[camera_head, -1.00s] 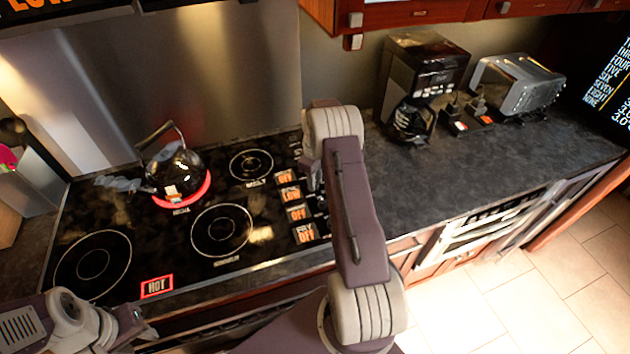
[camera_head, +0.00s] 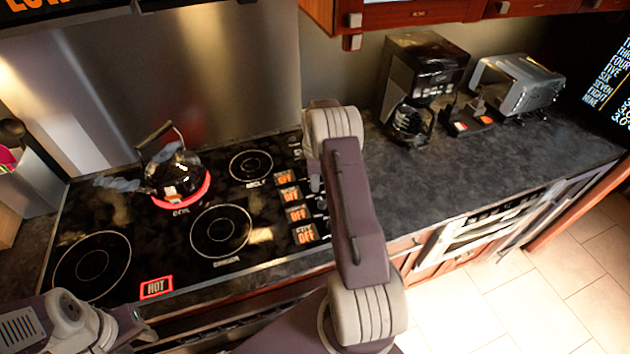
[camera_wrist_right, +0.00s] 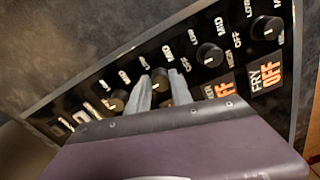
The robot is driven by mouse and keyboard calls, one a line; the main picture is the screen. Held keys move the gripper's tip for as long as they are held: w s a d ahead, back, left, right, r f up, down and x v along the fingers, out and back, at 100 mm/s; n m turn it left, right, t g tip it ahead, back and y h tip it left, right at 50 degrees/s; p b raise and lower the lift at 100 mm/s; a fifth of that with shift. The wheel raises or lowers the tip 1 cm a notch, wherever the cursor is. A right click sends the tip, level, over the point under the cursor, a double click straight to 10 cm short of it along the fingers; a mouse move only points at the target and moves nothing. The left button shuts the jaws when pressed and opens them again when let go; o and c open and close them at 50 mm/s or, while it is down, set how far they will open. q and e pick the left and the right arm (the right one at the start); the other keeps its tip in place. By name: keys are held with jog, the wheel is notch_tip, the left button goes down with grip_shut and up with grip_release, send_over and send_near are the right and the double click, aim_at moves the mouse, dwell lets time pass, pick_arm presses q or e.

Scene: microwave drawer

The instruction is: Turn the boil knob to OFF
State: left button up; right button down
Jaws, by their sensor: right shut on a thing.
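The control panel's black knobs show in the right wrist view. The boil knob (camera_wrist_right: 160,79) sits between the two grey fingertips of my right gripper (camera_wrist_right: 161,90), which is shut on it. In the head view, the right gripper (camera_head: 316,180) is mostly hidden behind my arm. The second display from the back (camera_head: 289,195) reads OFF, as do the others. The kettle (camera_head: 177,172) stands on the back-left burner with a red glowing ring (camera_head: 182,204) around its base. My left gripper (camera_head: 136,324) is low at the left, apart from the stove; its jaw opening is unclear.
A HOT sign (camera_head: 156,287) glows at the stove's front edge. A coffee maker (camera_head: 425,70) and a toaster (camera_head: 517,84) stand on the counter at the back right. The counter (camera_head: 450,175) right of the stove is clear.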

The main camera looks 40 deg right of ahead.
jog(key=shift+w, duration=0.1)
dwell(0.4)
jog(key=c, duration=1.3)
grip_release()
jog(key=shift+o, duration=0.8)
jog(key=shift+a, duration=0.15)
notch_tip(320, 180, up, 9)
jog(key=b, duration=0.1)
jog(key=shift+b, duration=0.35)
jog(key=shift+w+a, duration=0.1)
